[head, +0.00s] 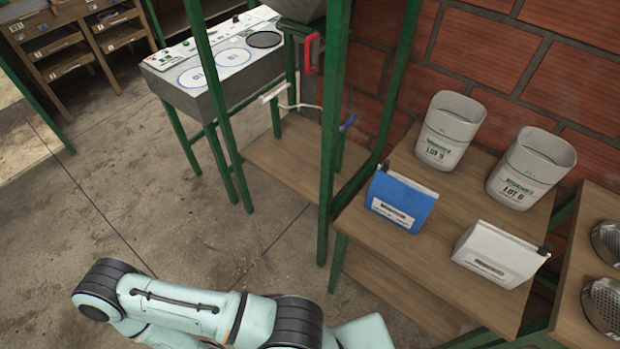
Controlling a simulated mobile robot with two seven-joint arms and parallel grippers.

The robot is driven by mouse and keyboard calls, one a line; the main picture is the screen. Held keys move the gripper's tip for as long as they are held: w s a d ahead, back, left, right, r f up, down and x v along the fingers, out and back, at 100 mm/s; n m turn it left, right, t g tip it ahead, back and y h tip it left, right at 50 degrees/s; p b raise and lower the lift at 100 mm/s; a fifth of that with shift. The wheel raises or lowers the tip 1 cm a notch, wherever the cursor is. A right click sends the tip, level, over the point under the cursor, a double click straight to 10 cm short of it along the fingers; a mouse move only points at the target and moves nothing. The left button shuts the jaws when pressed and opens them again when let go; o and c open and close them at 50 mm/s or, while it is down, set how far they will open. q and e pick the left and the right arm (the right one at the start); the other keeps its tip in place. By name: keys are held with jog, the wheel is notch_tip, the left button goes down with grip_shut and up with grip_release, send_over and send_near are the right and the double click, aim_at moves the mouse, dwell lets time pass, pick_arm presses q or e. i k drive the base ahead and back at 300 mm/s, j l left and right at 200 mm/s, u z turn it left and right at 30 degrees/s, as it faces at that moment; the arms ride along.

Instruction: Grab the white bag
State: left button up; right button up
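The white bag (497,254) stands near the front right corner of a small wooden shelf table (390,239). It has a dark label strip on its lower front and a small dark piece at its top right corner. One of my arms reaches across the bottom of the head view, below and to the left of the bag. Its gripper is outside the frame. My other gripper is not in view either. Nothing is seen touching the bag.
A blue bag (401,201) stands left of the white bag. Two pale bins, Lot 3 (449,130) and Lot 6 (530,168), stand behind. Green posts (331,130) rise left of the table. Metal strainers (604,305) sit at far right. The concrete floor (110,215) at left is clear.

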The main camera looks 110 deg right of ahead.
aim_at(484, 249)
jog(key=z, duration=5.3)
jog(key=l+u, duration=0.1)
jog(key=u, duration=1.25)
jog(key=l+u, duration=0.4)
jog(key=k+l+u, duration=0.15)
jog(key=u, duration=0.25)
jog(key=k+l+u, duration=0.15)
jog(key=u, duration=0.25)
jog(key=l, duration=0.1)
